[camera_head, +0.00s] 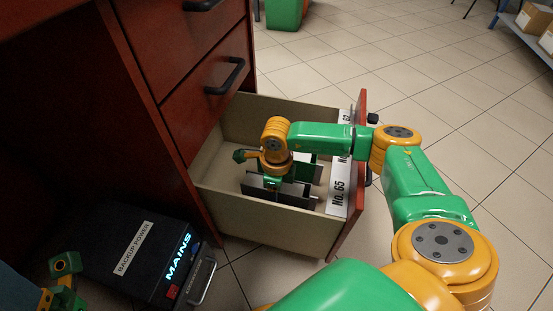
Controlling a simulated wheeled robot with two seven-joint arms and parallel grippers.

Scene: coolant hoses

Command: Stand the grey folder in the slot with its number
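My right arm reaches over the open drawer (270,223), and its gripper (272,184) points down inside it. Flat grey upright pieces (292,190) stand low in the drawer around this gripper. I cannot tell which is the grey folder and which are slot dividers. The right fingertips are hidden among these pieces, so I cannot see whether they hold anything.
A black backup power box (125,262) with a lit "MAINS" sign and a metal handle stands on the floor left of the drawer. The red-brown cabinet (180,50) rises behind, with closed drawers above. Tiled floor (420,75) to the right is clear. A shelf with boxes is far right.

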